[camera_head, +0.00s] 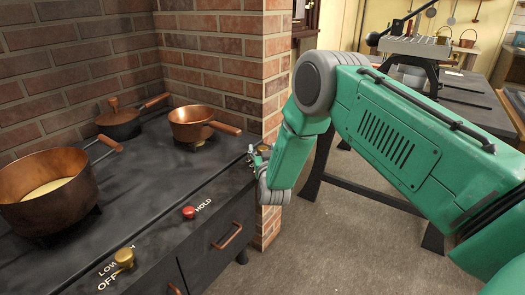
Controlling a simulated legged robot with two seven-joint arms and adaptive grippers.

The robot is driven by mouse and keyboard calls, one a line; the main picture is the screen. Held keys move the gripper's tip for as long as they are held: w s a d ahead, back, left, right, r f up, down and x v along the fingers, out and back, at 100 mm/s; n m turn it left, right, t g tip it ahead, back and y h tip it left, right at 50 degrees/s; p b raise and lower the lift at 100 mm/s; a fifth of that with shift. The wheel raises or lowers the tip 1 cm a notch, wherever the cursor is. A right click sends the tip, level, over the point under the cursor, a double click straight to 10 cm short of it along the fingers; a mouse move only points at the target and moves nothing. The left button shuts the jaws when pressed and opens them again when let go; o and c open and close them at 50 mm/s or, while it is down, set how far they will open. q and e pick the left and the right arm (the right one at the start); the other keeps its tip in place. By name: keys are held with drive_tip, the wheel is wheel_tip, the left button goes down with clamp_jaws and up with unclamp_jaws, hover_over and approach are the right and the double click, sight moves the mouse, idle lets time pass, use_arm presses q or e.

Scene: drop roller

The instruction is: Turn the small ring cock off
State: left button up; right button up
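A black stove (150,185) stands at the left. A small brass knob (264,147) sits at the right end of its front edge, largely hidden by my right gripper; I take it for the small ring cock. My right gripper (259,160) is at this corner, close to the knob. Its fingers are tiny and partly behind my green arm, so I cannot tell whether it is open or touching the knob. The knob's setting cannot be read. Another brass knob (124,258) is on the front left, by "LOW" and "OFF" lettering. My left gripper is out of view.
A red button (189,212) marked "HOLD" lies between the knobs. A large copper pot (48,205), a small copper pan (190,126) and a dark lidded pan (120,126) stand on the stove. A brick wall (215,55) closes the back. A workbench (455,95) stands at right.

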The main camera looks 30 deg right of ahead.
drive_tip(key=v, duration=1.2)
drive_tip(key=shift+w, duration=0.1)
drive_tip(key=d+r+n+g+y+p, duration=0.3)
drive_tip(key=d+r+n+y+p, duration=0.3)
drive_tip(key=y, duration=0.4)
drive_tip(key=shift+n, duration=0.3)
drive_tip(key=b+x, duration=0.1)
drive_tip(key=x, duration=0.7)
drive_tip(key=d+f+b+x, duration=0.1)
drive_tip(key=x, duration=0.3)
drive_tip(key=shift+f+b, duration=0.1)
drive_tip(key=shift+b, duration=0.25)
clamp_jaws()
